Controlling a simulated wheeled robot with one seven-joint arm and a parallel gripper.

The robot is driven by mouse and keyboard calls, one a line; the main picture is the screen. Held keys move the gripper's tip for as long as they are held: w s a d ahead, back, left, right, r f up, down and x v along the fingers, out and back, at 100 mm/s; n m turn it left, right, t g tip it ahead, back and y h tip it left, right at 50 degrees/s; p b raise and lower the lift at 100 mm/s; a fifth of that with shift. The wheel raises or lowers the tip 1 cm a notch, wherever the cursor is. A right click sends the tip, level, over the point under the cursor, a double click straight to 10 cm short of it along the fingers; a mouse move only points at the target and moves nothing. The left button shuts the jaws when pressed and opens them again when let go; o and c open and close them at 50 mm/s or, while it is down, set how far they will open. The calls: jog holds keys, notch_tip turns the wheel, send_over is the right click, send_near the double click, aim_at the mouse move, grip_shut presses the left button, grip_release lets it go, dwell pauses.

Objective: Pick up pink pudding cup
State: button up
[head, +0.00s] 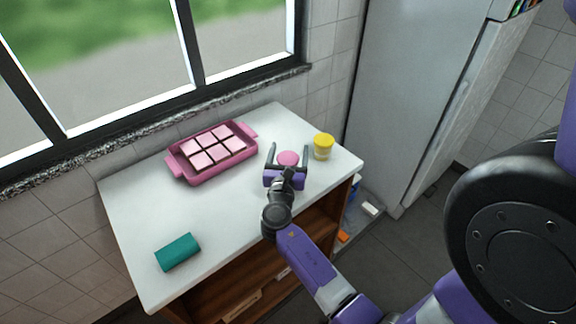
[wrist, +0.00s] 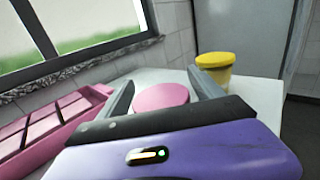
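The pink pudding cup (head: 288,158) stands on the white counter, its round pink lid showing; its lower part is hidden behind my gripper. It also shows in the wrist view (wrist: 161,97), centred between the fingers. My gripper (head: 288,151) is open, with one finger on each side of the cup. In the wrist view my gripper (wrist: 160,90) has its fingers spread, with a small gap seen beside the lid; I cannot tell whether either finger touches the cup.
A yellow cup (head: 323,147) stands close to the right of the gripper. A pink tray (head: 187,179) with several pink squares lies to the left. A teal block (head: 178,252) lies at the front left. The white counter (head: 225,215) is clear in the middle. A window and wall stand behind.

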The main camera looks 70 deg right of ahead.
jog(key=c, duration=1.3)
jog(key=shift+r, duration=0.1)
